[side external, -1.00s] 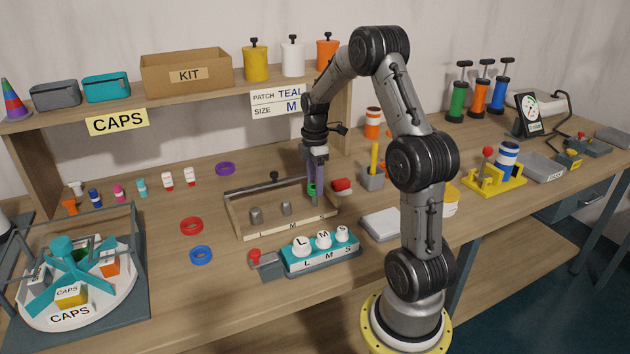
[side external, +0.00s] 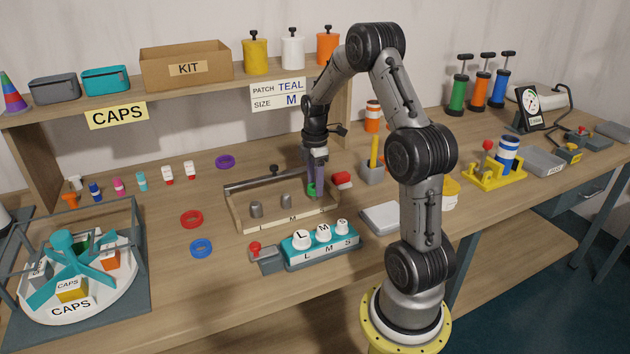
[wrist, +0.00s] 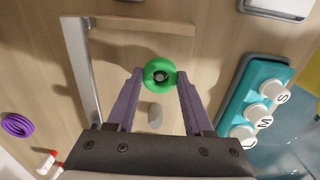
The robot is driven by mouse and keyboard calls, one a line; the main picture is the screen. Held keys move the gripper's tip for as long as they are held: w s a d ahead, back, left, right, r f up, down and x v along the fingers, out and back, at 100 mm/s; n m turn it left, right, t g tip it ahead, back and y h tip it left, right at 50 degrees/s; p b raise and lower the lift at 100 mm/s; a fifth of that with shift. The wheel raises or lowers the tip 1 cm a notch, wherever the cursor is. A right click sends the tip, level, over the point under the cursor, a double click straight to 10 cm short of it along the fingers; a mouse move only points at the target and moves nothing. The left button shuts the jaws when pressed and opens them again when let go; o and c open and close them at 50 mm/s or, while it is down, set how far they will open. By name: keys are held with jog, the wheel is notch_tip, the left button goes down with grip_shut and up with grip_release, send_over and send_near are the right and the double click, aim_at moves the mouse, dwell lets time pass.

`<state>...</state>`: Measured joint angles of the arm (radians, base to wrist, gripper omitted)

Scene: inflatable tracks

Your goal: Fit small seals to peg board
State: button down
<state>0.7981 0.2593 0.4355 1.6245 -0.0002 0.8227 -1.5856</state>
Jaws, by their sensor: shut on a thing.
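The peg board (side external: 262,226) is a shallow wooden tray marked L, M and S. Two bare grey pegs, the large one (side external: 256,210) and the middle one (side external: 286,201), stand in it. My gripper (side external: 316,192) is shut on a small green ring seal (side external: 311,188) at the right, S end. In the wrist view, the seal (wrist: 160,74) sits between my fingertips (wrist: 160,76), with a grey peg top showing in its hole. How far down the peg it sits is unclear. A red seal (side external: 191,219), a blue seal (side external: 201,248) and a purple seal (side external: 225,162) lie on the table.
A teal block (side external: 320,249) with L, M and S knobs stands in front of the board. The table left of the board is fairly clear.

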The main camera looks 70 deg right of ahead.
jog(key=shift+f, duration=1.1)
jog(key=shift+c, duration=1)
grip_release()
notch_tip(320, 180, up, 14)
